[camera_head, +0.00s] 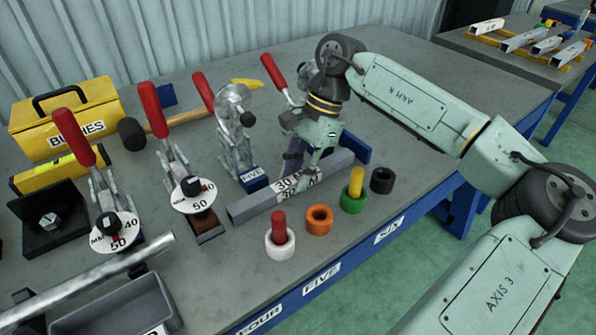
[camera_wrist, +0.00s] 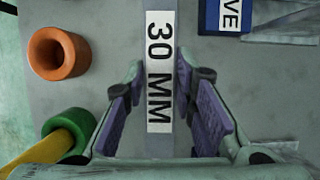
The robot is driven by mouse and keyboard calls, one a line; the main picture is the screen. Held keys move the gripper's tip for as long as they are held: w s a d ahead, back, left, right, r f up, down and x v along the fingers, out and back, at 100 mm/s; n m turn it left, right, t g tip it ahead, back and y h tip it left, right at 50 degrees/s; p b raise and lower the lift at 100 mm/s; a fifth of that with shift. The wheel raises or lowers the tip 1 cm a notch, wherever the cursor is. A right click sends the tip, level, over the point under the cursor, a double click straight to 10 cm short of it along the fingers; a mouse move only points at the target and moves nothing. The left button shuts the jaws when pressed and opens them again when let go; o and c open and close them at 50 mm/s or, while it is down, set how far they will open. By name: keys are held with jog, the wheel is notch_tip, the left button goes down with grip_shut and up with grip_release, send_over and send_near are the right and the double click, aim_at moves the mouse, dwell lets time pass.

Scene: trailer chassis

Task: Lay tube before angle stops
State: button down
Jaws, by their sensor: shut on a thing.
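A grey square tube (camera_head: 256,205) with a white "30 MM" label runs diagonally across the table near its front edge. My gripper (camera_head: 300,178) is shut on the tube near its label. In the wrist view my gripper (camera_wrist: 163,112) has its purple pads on either side of the labelled tube (camera_wrist: 160,75). A blue angle stop marked FIVE (camera_head: 254,180) stands behind the tube's left half; its label also shows in the wrist view (camera_wrist: 231,14). Another blue piece (camera_head: 358,150), likely the second stop, is behind the right end. I cannot tell whether the tube touches the table or stops.
In front of the tube stand a white ring with a red peg (camera_head: 279,240), an orange ring (camera_head: 319,219), a green ring with a yellow peg (camera_head: 353,192) and a black ring (camera_head: 382,180). Red-handled toggle clamps (camera_head: 235,125) rise behind. A round bar (camera_head: 90,282) lies left.

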jog(key=shift+f, duration=0.15)
jog(key=c, duration=1.3)
grip_release()
jog(key=b+v, duration=0.1)
jog(key=v, duration=1.1)
jog(key=shift+s+a+r, duration=0.1)
jog(key=shift+r, duration=0.15)
